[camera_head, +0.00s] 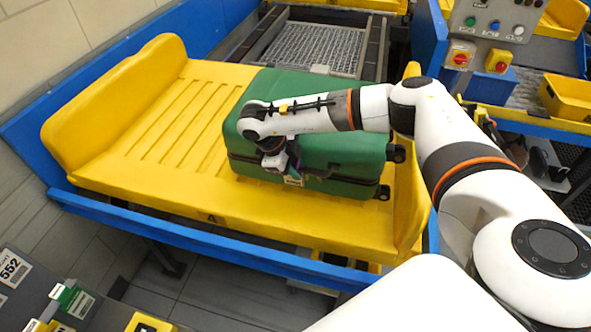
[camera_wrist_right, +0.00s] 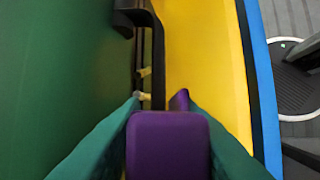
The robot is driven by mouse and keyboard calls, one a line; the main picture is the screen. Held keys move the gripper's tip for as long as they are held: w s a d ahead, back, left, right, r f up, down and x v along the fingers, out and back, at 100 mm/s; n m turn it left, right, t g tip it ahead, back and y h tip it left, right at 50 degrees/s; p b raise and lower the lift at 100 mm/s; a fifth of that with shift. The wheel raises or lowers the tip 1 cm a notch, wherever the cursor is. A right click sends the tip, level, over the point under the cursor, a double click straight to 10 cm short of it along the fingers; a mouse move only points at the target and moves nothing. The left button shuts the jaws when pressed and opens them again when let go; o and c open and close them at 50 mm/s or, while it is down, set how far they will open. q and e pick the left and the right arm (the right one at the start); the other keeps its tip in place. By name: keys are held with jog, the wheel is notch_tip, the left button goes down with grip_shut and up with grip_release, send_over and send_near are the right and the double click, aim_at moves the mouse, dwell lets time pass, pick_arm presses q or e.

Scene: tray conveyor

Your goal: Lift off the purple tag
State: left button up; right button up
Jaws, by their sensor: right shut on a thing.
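A green suitcase (camera_head: 310,155) lies flat on the yellow tray (camera_head: 150,180). My right gripper (camera_head: 292,176) is at the suitcase's front side, reaching over it from above. In the right wrist view, the teal fingers of my right gripper (camera_wrist_right: 168,140) are shut on the purple tag (camera_wrist_right: 168,150), which fills the space between them. A smaller purple part shows just beyond it, beside the dark handle (camera_wrist_right: 155,60) of the suitcase. Small yellow pieces (camera_wrist_right: 145,96) show at the handle. Whether the tag is still joined to the handle is hidden. My left gripper is not in view.
The tray has raised yellow ends, one (camera_head: 110,95) at the left. A blue rail (camera_head: 200,235) runs along its front. A control panel (camera_head: 495,35) stands at the back right. Labelled bins (camera_head: 65,300) are at the lower left. The tray's left part is clear.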

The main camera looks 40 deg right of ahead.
aim_at(294, 163)
jog(key=r, duration=0.1)
jog(key=r+b, duration=0.1)
jog(key=r, duration=0.1)
jog(key=s+a+r+b, duration=0.1)
jog(key=r, duration=0.1)
jog(key=shift+a+r, duration=0.1)
jog(key=shift+r, duration=0.15)
jog(key=w+a+b, duration=0.4)
jog(key=a, duration=0.9)
jog(key=shift+a+b, duration=0.25)
jog(key=shift+b, duration=0.15)
jog(key=shift+r, duration=0.2)
notch_tip(294, 163, up, 6)
jog(key=p, duration=0.4)
jog(key=shift+r+p, duration=0.2)
jog(key=shift+p, duration=0.1)
